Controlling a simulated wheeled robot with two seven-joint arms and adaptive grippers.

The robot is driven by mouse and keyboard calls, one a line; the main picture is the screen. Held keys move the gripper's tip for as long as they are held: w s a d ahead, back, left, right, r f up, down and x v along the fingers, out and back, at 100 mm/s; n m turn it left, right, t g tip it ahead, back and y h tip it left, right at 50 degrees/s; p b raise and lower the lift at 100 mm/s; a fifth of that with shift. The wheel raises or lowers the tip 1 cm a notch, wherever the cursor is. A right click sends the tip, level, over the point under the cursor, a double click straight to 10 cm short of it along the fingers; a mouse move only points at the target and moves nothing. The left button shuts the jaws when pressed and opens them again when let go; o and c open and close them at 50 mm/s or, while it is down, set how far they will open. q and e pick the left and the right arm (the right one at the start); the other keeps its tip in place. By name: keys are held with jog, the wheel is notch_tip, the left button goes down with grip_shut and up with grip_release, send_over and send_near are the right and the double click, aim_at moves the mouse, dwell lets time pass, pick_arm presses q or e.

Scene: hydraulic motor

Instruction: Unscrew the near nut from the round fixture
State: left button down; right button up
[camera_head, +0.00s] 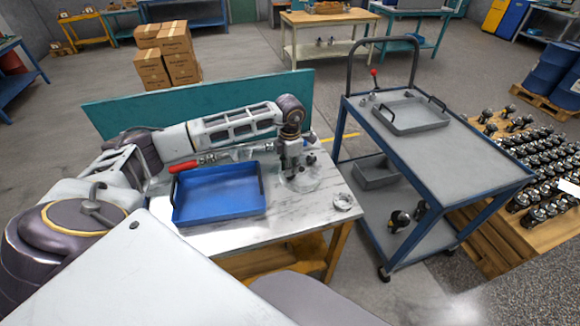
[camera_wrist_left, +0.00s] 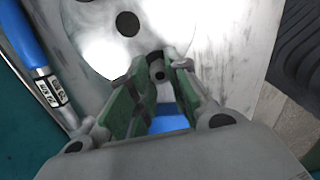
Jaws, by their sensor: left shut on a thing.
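The round fixture (camera_head: 304,184) is a pale metal disc on the marble-topped workbench, right of the blue tray. It also fills the upper part of the left wrist view (camera_wrist_left: 95,45), with dark round holes in its face. My left gripper (camera_head: 293,158) points down over the fixture. In the wrist view, its green-padded fingers (camera_wrist_left: 160,75) are closed around a small dark cylindrical piece, the nut (camera_wrist_left: 157,70), at the fixture's edge. The fingers hide much of it, and I cannot tell whether it is still on its thread. My right gripper is not in view.
The blue tray (camera_head: 218,211) sits left of the fixture, with a red-handled tool (camera_head: 184,167) behind it. A small metal ring-like part (camera_head: 343,201) lies at the bench's right edge. A blue-framed cart (camera_head: 460,165) with a grey tray stands to the right.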

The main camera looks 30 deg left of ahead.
pick_arm(q)
jog(key=shift+n+p, duration=0.3)
jog(key=shift+n, duration=2.1)
jog(key=shift+r, duration=0.15)
jog(key=shift+r+p, duration=1.1)
jog(key=shift+r, duration=0.8)
